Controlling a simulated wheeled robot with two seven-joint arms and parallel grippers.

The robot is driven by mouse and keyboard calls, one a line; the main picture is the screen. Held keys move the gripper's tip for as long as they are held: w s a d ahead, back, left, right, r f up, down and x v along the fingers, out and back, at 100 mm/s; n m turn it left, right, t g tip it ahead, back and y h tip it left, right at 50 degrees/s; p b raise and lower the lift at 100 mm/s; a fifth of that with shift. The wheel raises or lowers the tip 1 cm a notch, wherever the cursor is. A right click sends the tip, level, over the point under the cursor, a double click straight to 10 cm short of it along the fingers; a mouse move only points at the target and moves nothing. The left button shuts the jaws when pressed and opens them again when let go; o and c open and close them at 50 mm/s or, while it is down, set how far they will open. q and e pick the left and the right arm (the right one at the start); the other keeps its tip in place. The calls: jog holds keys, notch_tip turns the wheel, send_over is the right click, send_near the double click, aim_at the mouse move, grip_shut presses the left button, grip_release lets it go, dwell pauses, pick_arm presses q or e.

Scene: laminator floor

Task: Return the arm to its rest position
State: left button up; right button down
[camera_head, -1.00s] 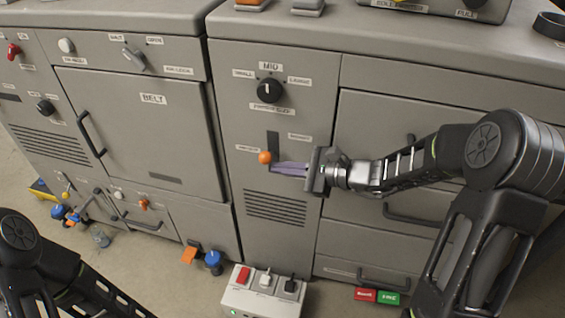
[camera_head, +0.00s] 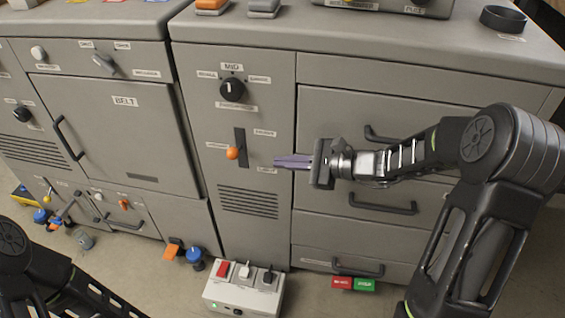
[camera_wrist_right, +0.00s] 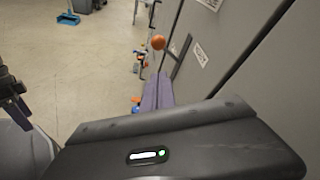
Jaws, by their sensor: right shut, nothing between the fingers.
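My right gripper (camera_head: 293,161) is shut and empty, its purple fingers pointing left in front of the grey cabinet. In the head view its tips are a little right of an orange-knobbed lever (camera_head: 232,153) in a dark vertical slot, with a visible gap between them. In the right wrist view the fingers (camera_wrist_right: 158,92) show beyond the dark gripper body, and the orange knob (camera_wrist_right: 158,42) is past their tips. My left arm shows at the lower left of the head view, but its gripper is out of view.
A black rotary knob (camera_head: 232,89) sits above the lever. Drawers with black handles (camera_head: 383,207) lie behind my right arm. A white switch box (camera_head: 243,290) and red and green blocks (camera_head: 353,284) are on the floor. The BELT door (camera_head: 105,130) is at left.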

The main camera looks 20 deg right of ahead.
dwell(0.4)
jog(key=s+f+n+g+h, duration=0.4)
jog(key=s+f+n, duration=0.3)
jog(key=f, duration=0.7)
jog(key=s+f+n+g+h, duration=0.4)
jog(key=s+f, duration=0.4)
jog(key=f, duration=0.6)
jog(key=s+a+f+n+y, duration=0.1)
jog(key=s+a+f+n, duration=0.3)
jog(key=s+a+n, duration=0.7)
notch_tip(320, 180, up, 12)
jog(key=s+a+m+p, duration=0.1)
jog(key=a+m+p, duration=0.2)
jog(key=p, duration=0.9)
jog(key=shift+m+g, duration=0.3)
